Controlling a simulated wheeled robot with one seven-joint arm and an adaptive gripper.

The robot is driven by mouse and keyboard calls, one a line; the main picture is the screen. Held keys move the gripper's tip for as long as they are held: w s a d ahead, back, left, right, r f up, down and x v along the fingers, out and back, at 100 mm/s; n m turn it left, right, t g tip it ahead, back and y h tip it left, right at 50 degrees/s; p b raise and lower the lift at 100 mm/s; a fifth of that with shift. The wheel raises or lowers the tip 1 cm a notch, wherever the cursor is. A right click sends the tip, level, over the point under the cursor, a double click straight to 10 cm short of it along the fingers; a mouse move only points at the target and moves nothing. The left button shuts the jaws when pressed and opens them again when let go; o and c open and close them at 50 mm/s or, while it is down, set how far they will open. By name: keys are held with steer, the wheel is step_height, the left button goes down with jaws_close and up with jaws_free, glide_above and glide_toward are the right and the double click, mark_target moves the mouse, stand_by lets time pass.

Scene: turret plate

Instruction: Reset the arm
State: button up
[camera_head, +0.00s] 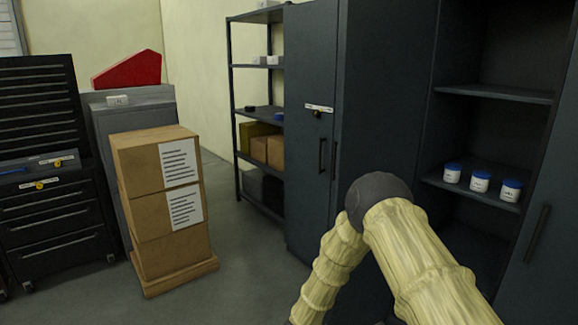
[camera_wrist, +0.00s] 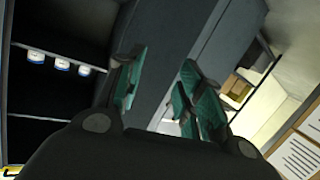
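My arm (camera_head: 410,250), in a pale ribbed cover with a dark round joint, rises from the bottom of the head view in front of the dark cabinet. My gripper is not visible in the head view. In the wrist view my gripper (camera_wrist: 160,95) shows two green-padded fingers standing apart with nothing between them. It is open and empty, and the dark cabinet side lies behind the fingers. The wrist view is tilted.
The cabinet's open bay has shelves (camera_head: 495,94) with three white jars with blue lids (camera_head: 480,181). Stacked cardboard boxes (camera_head: 150,215) stand on the floor at left. A tool chest (camera_head: 55,220) and an open shelf rack (camera_head: 232,120) are behind. Floor (camera_head: 240,270) between boxes and cabinet is clear.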

steer(key=s+d+f+n+g+y+p, duration=0.1)
steer(key=s+d+f+g+y, duration=0.1)
steer(key=s+f, duration=0.45)
steer(key=s+d+f+n+g+y, duration=0.1)
steer(key=s+d+f+g+y, duration=0.15)
steer(key=s, duration=0.75)
steer(key=s+d+f+n+g+y+p, duration=0.1)
steer(key=s+f+n+y, duration=0.1)
steer(key=s+f, duration=0.55)
steer(key=s+d+r+g+y, duration=0.1)
steer(key=s+g, duration=0.3)
steer(key=s, duration=1.2)
steer(key=s+d+r+g+y, duration=0.1)
steer(key=s+d+r+g, duration=0.1)
steer(key=s, duration=1.4)
steer(key=shift+s+r+g+p, duration=0.15)
steer(key=shift+g+p, duration=0.25)
steer(key=shift+g, duration=0.45)
